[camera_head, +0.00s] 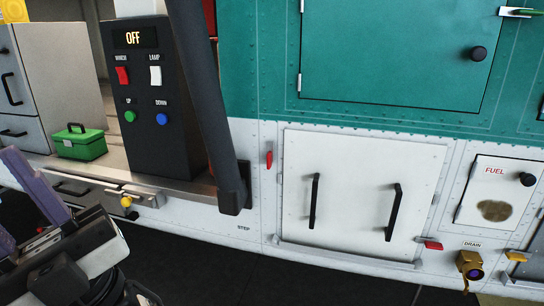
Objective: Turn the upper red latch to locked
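The upper red latch (268,160) is a small red tab at the upper left edge of the white access panel (365,160). It stands nearly upright, beside the panel's edge. A lower red latch (433,245) lies roughly horizontal at the panel's lower right corner. The panel looks closed and has two black bar handles. Part of my arm with what looks like my gripper (38,195) shows at the lower left edge, purple and dark, partly cut off. It is far left of the upper latch and touches neither latch. Its opening cannot be made out.
A dark control box (155,135) with switches and an "OFF" display stands left of the panel. A thick dark bar (205,95) slants down between them. A green toolbox (80,142) sits on the ledge. A drain fitting (470,265) sticks out at lower right. The dark floor (290,285) below looks clear.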

